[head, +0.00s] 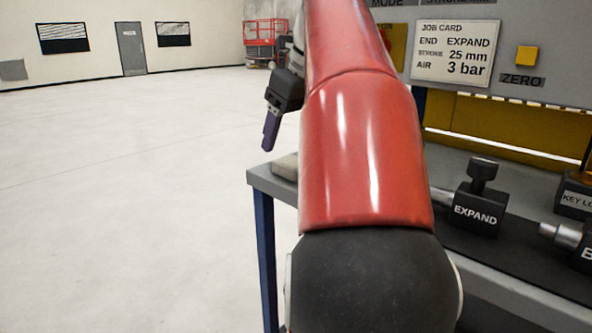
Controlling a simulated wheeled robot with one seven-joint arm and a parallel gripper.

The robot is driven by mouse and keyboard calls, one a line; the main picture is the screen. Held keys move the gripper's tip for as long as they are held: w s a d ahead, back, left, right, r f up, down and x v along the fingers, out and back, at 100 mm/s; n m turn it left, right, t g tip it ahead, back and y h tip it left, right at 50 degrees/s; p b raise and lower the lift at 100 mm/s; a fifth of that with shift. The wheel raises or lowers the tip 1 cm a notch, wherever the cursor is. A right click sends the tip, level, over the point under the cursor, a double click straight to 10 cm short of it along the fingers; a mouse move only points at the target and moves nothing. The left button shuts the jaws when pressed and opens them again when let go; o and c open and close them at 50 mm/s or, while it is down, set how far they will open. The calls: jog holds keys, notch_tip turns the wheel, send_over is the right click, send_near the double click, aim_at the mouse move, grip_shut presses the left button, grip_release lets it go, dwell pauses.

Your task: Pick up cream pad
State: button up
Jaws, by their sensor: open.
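A cream pad (285,167) lies on the left corner of the grey workbench (265,183). Only its left part shows; my red arm hides the rest. My gripper (271,131) is partly in view to the left of my arm, with a dark body and a purple finger pointing down. It is open and appears up and to the left of the pad in the picture, apart from it. The other finger cannot be made out clearly, and the distance between gripper and pad is hard to tell.
A black EXPAND tool (474,213) and another black tool (583,243) lie on the bench at right. A KEY LO-marked block (576,194) stands behind them. A grey panel with a job card (455,52) rises at the back. Open floor lies left.

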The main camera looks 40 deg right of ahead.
aim_at(282, 157)
jog(key=b+x, duration=0.1)
jog(key=x, duration=0.4)
jog(key=shift+w+d+f, duration=0.1)
jog(key=shift+d+f, duration=0.05)
jog(key=shift+f, duration=0.05)
jog(key=shift+c, duration=0.4)
jog(key=c, duration=1)
